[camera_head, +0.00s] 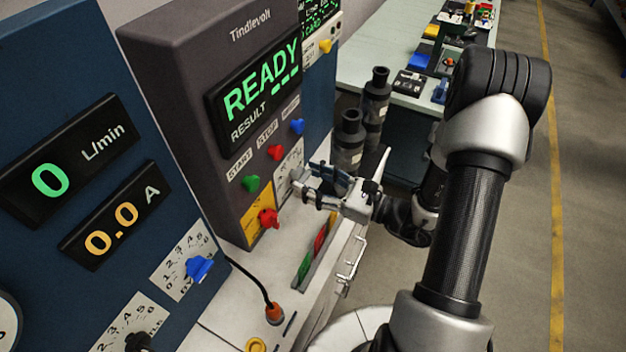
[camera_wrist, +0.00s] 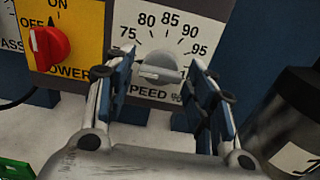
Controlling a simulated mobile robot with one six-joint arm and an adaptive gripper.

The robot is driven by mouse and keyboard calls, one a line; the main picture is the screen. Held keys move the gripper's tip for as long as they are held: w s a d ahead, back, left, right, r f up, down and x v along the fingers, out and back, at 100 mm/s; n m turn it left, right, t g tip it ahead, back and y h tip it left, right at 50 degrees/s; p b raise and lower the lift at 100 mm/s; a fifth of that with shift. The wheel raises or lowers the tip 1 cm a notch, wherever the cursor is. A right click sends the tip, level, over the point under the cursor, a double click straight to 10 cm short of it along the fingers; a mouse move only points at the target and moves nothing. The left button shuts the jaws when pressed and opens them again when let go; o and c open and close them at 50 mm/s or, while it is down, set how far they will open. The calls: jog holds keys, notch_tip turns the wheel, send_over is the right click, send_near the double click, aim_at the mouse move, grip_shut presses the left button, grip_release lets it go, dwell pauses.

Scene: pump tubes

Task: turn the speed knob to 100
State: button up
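The speed knob (camera_wrist: 160,68) is grey with a light bar across its face. It sits on a white dial plate (camera_wrist: 168,27) marked 75, 80, 85, 90 and 95, with "SPEED %" below; any 100 mark is hidden by the right finger. My gripper (camera_wrist: 164,68) is open, with one blue-padded finger on each side of the knob and gaps visible. In the head view my gripper (camera_head: 319,184) is in front of the dial plate (camera_head: 288,164) and hides the knob.
Left of the dial is a red power knob (camera_wrist: 46,48) on a yellow plate, pointing near OFF. Start (camera_head: 251,183), stop (camera_head: 275,152) and blue (camera_head: 297,126) controls sit above. The display (camera_head: 258,88) reads READY. A dark cylinder (camera_wrist: 290,115) stands at right.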

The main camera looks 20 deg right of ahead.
jog(key=c, duration=0.7)
